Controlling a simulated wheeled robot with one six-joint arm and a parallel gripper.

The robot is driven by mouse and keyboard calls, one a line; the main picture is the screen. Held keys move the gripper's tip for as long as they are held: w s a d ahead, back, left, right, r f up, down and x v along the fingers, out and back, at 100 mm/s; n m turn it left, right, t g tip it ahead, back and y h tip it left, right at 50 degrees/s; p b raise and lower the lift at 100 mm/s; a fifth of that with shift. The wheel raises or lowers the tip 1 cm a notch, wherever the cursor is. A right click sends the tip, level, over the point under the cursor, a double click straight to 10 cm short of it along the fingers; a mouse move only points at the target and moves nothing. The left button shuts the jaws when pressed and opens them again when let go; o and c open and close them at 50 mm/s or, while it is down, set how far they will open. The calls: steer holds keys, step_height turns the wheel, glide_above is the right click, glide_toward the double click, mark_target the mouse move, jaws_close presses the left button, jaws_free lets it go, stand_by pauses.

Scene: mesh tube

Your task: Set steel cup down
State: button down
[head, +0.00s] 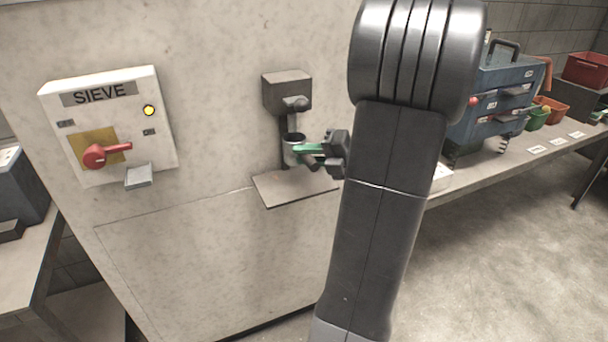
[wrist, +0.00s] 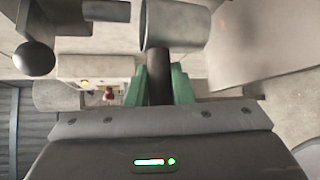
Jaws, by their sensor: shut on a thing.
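The steel cup (head: 291,156) is a small grey cylinder below the dark spout of a wall-mounted dispenser (head: 287,91). It looks upright, over a flat metal shelf (head: 293,188); I cannot tell whether its base touches the shelf. My gripper (head: 308,149) reaches in from the right with green fingertips. In the wrist view, the fingers (wrist: 158,88) are shut on the cup's dark handle (wrist: 158,70), and the cup's grey body (wrist: 175,25) is just beyond them. The fingers hide part of the cup in the head view.
Left of the dispenser is a white SIEVE panel (head: 108,125) with a red lever (head: 107,154) and a lit yellow lamp (head: 149,110). A bench on the right holds a blue machine (head: 497,105) and coloured bins. Open floor lies at the lower right.

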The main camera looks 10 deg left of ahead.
steer(key=shift+w+a+f, duration=0.2)
steer(key=shift+w+f, duration=0.1)
steer(key=shift+f, duration=0.2)
steer(key=shift+w+a+f, duration=0.2)
steer(key=shift+w+f, duration=0.05)
steer(key=shift+f, duration=0.25)
step_height(320, 180, down, 5)
steer(key=shift+r, duration=0.2)
steer(key=shift+w+a+f, duration=0.1)
steer(key=shift+f, duration=0.1)
steer(key=shift+f+b, duration=0.1)
steer(key=shift+b, duration=0.2)
steer(key=c, duration=1.3)
jaws_free()
steer(key=shift+r, duration=0.2)
steer(key=v, duration=1.2)
steer(key=shift+f, duration=0.15)
